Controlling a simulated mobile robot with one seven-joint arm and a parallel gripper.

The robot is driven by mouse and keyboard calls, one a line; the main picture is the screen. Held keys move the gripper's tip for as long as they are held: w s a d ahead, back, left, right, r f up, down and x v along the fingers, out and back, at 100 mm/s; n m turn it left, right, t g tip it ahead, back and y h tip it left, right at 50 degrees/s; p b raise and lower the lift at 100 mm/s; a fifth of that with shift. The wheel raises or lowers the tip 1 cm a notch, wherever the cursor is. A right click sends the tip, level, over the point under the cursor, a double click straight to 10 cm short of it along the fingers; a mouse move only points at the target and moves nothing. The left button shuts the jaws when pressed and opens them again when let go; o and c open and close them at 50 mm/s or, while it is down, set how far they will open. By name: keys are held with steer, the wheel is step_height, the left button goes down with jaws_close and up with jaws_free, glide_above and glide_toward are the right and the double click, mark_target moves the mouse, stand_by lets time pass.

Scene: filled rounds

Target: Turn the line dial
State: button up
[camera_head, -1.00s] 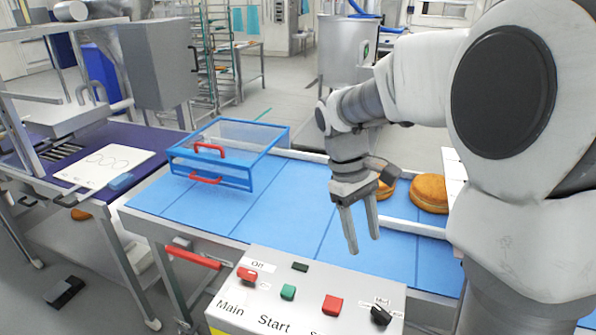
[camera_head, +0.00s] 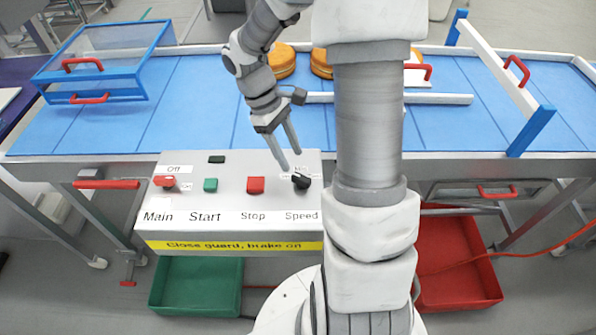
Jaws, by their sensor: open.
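The control panel (camera_head: 230,195) stands in front of the blue conveyor in the head view. Its black dial (camera_head: 301,182), above the word Speed, is at the panel's right end. Small labels beside the dial are partly hidden and too small to read. My gripper (camera_head: 291,160) points down, open and empty, with its fingertips just above and behind the dial in the picture. I cannot tell whether a fingertip touches the dial, but it is not between both fingers.
The panel also has a red Main switch (camera_head: 165,182), a green Start button (camera_head: 210,185) and a red Stop button (camera_head: 255,186). A blue guard frame (camera_head: 104,61) stands at left on the conveyor (camera_head: 190,100). Green (camera_head: 195,288) and red (camera_head: 455,262) crates lie below.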

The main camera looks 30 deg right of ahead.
mark_target(300, 177)
steer(key=x, duration=0.6)
steer(key=shift+f, duration=0.15)
steer(key=shift+c, duration=0.3)
jaws_close()
